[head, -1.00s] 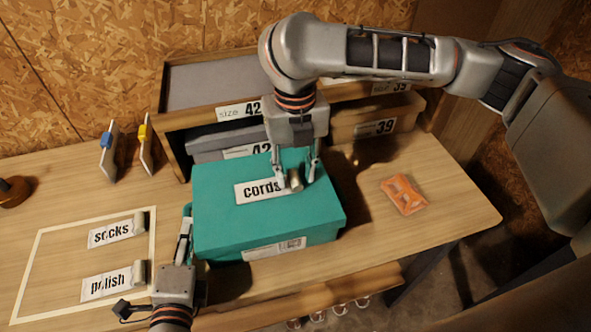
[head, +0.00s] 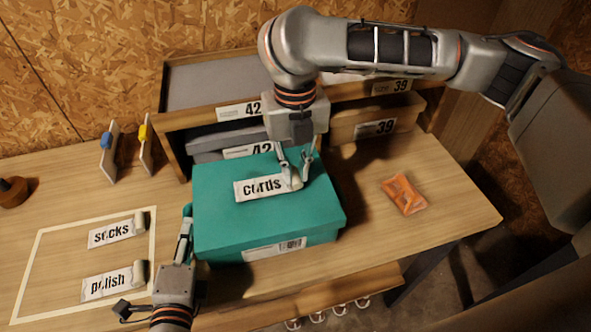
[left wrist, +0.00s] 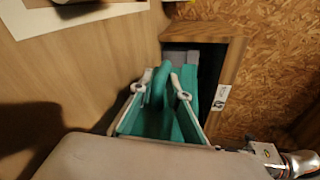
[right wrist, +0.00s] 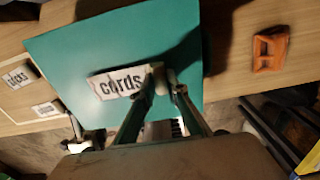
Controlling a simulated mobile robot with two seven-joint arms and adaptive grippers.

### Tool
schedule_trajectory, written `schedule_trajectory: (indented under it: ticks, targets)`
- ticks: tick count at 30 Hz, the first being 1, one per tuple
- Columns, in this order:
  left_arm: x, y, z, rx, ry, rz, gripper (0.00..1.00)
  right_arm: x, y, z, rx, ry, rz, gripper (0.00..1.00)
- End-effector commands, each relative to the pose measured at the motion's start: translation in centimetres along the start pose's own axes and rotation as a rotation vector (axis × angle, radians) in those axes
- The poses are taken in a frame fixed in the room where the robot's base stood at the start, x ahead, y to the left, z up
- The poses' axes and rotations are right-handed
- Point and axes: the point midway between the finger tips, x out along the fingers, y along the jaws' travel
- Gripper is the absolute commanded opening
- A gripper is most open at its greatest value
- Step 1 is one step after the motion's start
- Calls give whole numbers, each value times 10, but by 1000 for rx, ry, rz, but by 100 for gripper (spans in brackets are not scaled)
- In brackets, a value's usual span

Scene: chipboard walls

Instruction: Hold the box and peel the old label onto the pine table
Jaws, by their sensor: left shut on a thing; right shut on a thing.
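The teal box (head: 275,215) stands on the pine table (head: 440,180), lid on top. The old label (head: 258,189), white with black "cords", lies on the lid; its right end is curled up. My right gripper (head: 297,178) points down and is shut on that curled end, also seen in the right wrist view (right wrist: 166,80). The rest of the label appears flat on the lid. My left gripper (head: 187,228) is shut on the box's left side; the left wrist view shows its fingers (left wrist: 162,92) astride a teal edge. Its contact is partly hidden in the head view.
A pale outlined rectangle (head: 38,245) on the table holds curled "socks" (head: 112,233) and "polish" (head: 108,284) labels. An orange packet (head: 404,193) lies right of the box. A wooden shelf (head: 240,112) with other boxes stands behind.

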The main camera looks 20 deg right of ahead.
Motion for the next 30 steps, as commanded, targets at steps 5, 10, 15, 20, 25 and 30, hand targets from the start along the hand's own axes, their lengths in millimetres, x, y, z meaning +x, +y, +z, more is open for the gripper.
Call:
schedule_trajectory:
  ticks: [5, 10, 15, 20, 25, 30]
  targets:
    - [0, 3, 0, 1, 0, 7, 0, -6, 0, 0, 1, -1, 0, 0]
    - [0, 3, 0, 1, 0, 7, 0, -12, 0, 0, 1, 0, 0, 0]
    - [0, 3, 0, 1, 0, 7, 0, -18, 0, 0, 1, 0, -1, 0]
    - [0, 3, 0, 1, 0, 7, 0, -24, 0, 0, 1, 0, -1, 0]
    - [0, 3, 0, 1, 0, 7, 0, -27, 0, 0, 1, 0, -1, 0]
    - [0, 3, 0, 1, 0, 7, 0, -28, 0, 0, 1, 1, -1, 0]
